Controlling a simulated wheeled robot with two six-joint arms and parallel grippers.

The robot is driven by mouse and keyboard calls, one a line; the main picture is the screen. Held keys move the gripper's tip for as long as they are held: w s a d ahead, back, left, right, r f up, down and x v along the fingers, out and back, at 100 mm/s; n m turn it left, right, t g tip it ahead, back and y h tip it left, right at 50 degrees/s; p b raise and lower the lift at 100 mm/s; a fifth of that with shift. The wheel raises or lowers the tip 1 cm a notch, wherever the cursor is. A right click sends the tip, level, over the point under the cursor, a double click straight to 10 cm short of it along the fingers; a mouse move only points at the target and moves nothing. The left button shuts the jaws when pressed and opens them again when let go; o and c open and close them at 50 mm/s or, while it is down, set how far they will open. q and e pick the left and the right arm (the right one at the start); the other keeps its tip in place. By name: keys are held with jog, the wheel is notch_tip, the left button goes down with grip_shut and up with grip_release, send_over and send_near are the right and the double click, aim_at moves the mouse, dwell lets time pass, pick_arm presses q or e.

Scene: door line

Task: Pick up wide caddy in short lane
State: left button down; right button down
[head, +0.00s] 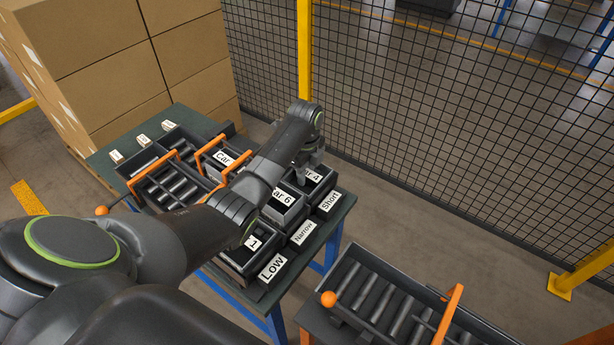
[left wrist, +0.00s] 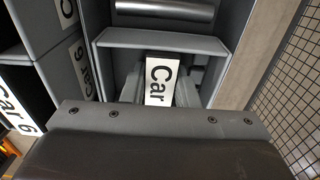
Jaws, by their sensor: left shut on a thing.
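The dark grey caddy in the short lane (head: 316,179) has a white label reading "Car 4". It sits at the right end of the table, behind the "Short" sign (head: 329,201). My left gripper (head: 308,162) reaches down to it from above and is shut on it; the arm hides part of it. In the left wrist view the caddy (left wrist: 158,82) shows its "Car" label up close, between the fingers. I cannot tell whether it is clear of the lane. My right gripper is not in view.
The "Car 6" caddy (head: 284,203) stands close beside it, in the narrow lane. A caddy labelled 1 (head: 245,262) stands in the low lane. A black mesh fence (head: 450,100) runs behind the table. A roller rack (head: 385,300) is at lower right, stacked cartons (head: 110,60) at upper left.

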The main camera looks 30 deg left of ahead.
pick_arm(q)
notch_tip(320, 180, up, 7)
jog(key=shift+w+r+b, duration=0.1)
jog(key=shift+r+b, duration=0.1)
jog(key=shift+b, duration=0.15)
jog(key=shift+r+p, duration=0.6)
jog(key=shift+r, duration=0.2)
notch_tip(320, 180, up, 6)
jog(key=p, duration=0.6)
jog(key=shift+p, duration=0.35)
